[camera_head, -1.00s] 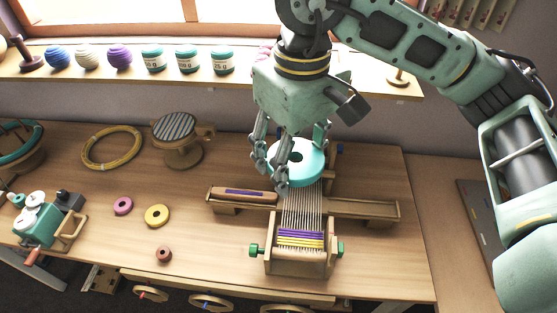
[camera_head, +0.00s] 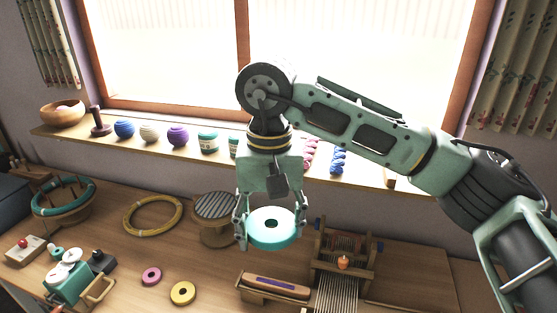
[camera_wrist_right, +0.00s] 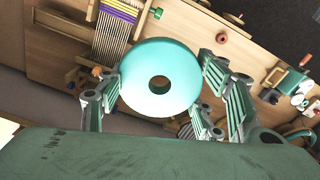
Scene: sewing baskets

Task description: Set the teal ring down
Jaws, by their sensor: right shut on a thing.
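The teal ring (camera_head: 271,228) is a thick flat disc with a small dark centre hole. My right gripper (camera_head: 270,222) is shut on it, with one finger at each side, and holds it about level. My left gripper is in neither view.
A striped round stand (camera_head: 215,208), a yellow hoop (camera_head: 153,215), a pink ring (camera_head: 151,276) and a yellow ring (camera_head: 183,293) lie left. The windowsill (camera_head: 75,134) holds yarn balls.

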